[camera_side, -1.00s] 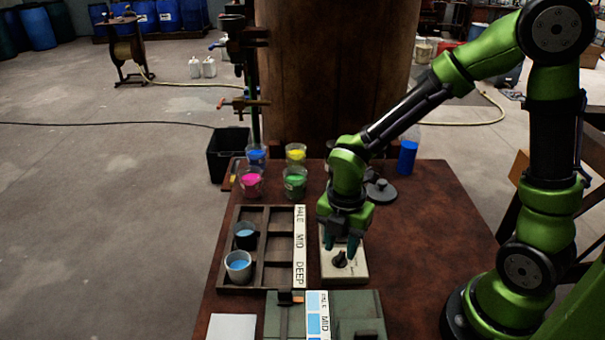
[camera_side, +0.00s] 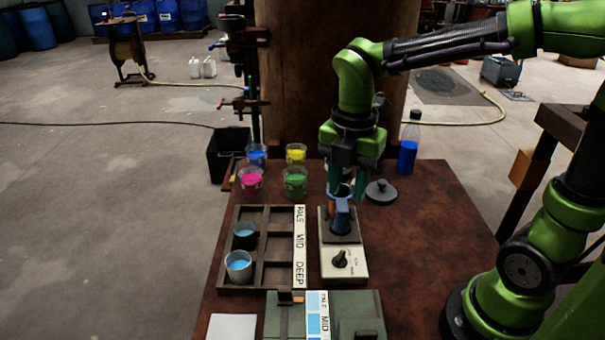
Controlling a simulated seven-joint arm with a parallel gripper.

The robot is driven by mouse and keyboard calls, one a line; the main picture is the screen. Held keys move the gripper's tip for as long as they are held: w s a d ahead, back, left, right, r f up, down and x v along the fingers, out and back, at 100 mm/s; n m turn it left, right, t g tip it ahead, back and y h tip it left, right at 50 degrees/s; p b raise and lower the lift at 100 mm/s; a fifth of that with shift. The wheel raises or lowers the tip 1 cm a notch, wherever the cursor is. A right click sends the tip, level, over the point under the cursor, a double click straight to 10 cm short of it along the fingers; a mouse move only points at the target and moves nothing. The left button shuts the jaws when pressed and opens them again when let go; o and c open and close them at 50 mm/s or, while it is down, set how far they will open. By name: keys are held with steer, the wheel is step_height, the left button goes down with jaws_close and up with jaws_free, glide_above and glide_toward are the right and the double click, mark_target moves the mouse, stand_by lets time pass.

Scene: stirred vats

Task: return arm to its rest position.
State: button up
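My gripper (camera_side: 348,190) points down over the far end of the mixer unit, its two teal fingers apart with a gap between them. A small cup (camera_side: 341,212) with blue and orange-brown showing stands on the dark plate of the white mixer unit (camera_side: 348,274). The fingertips overlap the cup's rim in this view; I cannot tell whether they touch it. The mixer's black knob (camera_side: 340,259) is in plain view, clear of the gripper.
A dark rack (camera_side: 264,271) holds two cups of blue liquid. Several colour beakers (camera_side: 295,181) stand behind it. A grey lid (camera_side: 381,191) and a blue-filled bottle (camera_side: 408,146) are right of the gripper. The table's right side is clear.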

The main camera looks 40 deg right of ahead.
steer(key=s+d+r+m+t+y, duration=0.1)
steer(key=s+d+r+m+t, duration=0.1)
steer(key=m, duration=1)
steer(key=s+d+r+m+t+y, duration=0.1)
steer(key=s+m+t, duration=0.3)
steer(key=m, duration=0.9)
steer(key=shift+d+r+t, duration=0.45)
steer(key=shift+d+t, duration=0.15)
